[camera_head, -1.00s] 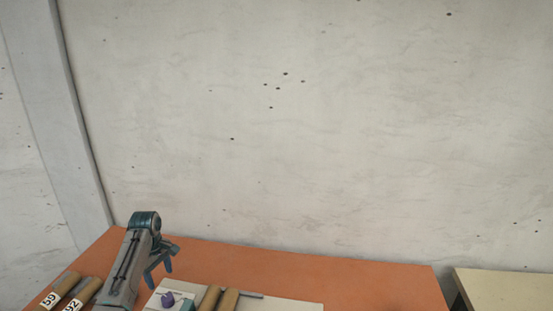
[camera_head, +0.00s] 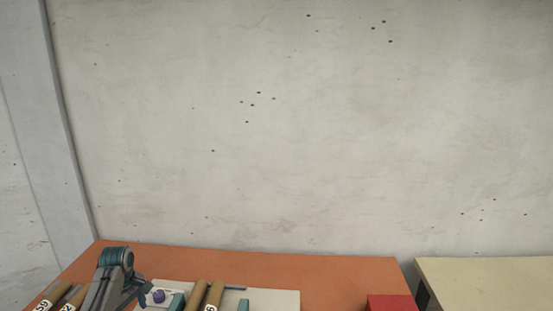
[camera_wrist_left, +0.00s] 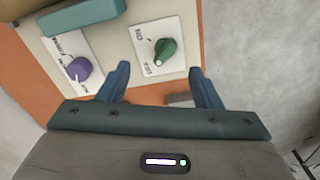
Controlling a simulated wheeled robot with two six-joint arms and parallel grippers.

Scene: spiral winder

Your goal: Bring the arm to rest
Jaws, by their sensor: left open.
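My left arm comes up from the lower left in the head view, over the left part of the orange table (camera_head: 320,270). Its gripper (camera_head: 136,290) is close to the purple knob (camera_head: 158,297) in that picture. In the left wrist view the gripper (camera_wrist_left: 163,90) is open, its two blue fingers apart with nothing held between them. Beyond the fingers are the purple knob (camera_wrist_left: 79,69) and a green knob (camera_wrist_left: 166,50), each on a white plate on a pale panel. My right gripper is not in view.
Cardboard tubes (camera_head: 196,296) with number labels lie on the table, some left of my arm. A teal block (camera_wrist_left: 83,17) is beside the knobs. A red object (camera_head: 390,303) is at the bottom right, and a beige table (camera_head: 485,275) stands farther right. A bare wall (camera_head: 300,170) is behind.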

